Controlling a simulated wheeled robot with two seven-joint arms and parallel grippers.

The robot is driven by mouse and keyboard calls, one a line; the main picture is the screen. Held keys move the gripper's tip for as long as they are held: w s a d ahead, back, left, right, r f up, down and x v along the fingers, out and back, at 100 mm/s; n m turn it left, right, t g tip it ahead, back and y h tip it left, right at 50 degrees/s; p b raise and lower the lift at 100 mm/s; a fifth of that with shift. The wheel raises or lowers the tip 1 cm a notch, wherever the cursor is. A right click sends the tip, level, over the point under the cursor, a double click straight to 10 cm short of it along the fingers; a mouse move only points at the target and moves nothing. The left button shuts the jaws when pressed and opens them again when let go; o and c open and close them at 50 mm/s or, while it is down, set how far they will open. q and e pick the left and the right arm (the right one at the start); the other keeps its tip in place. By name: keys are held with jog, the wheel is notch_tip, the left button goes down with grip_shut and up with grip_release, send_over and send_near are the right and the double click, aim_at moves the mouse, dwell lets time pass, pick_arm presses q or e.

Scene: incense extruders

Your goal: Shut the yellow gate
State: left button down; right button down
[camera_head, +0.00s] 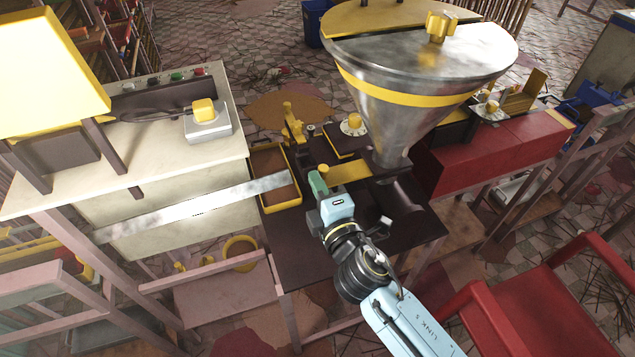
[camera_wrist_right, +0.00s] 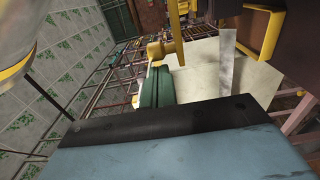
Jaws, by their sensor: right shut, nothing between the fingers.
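The yellow gate (camera_head: 350,172) is a flat yellow strip that sticks out to the left from under the spout of a large metal hopper (camera_head: 400,115). A small yellow knob (camera_head: 323,168) stands at its left end. The knob also shows in the right wrist view (camera_wrist_right: 156,51), with the yellow strip (camera_wrist_right: 175,30) beside it. My right gripper (camera_head: 317,183) has green fingertips and is shut and empty. Its tips (camera_wrist_right: 157,82) are close to the knob; I cannot tell if they touch. The gate's inner end is hidden under the hopper. My left gripper is out of view.
A yellow-rimmed tray (camera_head: 270,210) lies left of the gate on the dark table (camera_head: 300,250). A long metal strip (camera_head: 190,210) reaches to it. A yellow valve-like part (camera_head: 293,122) stands behind. A red machine (camera_head: 490,145) is at right, a red chair (camera_head: 560,300) at lower right.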

aim_at(346, 177)
jog(key=d, duration=0.2)
jog(key=w+d+p, duration=0.1)
jog(key=w+d, duration=0.1)
jog(key=d, duration=0.1)
jog(key=shift+d, duration=0.3)
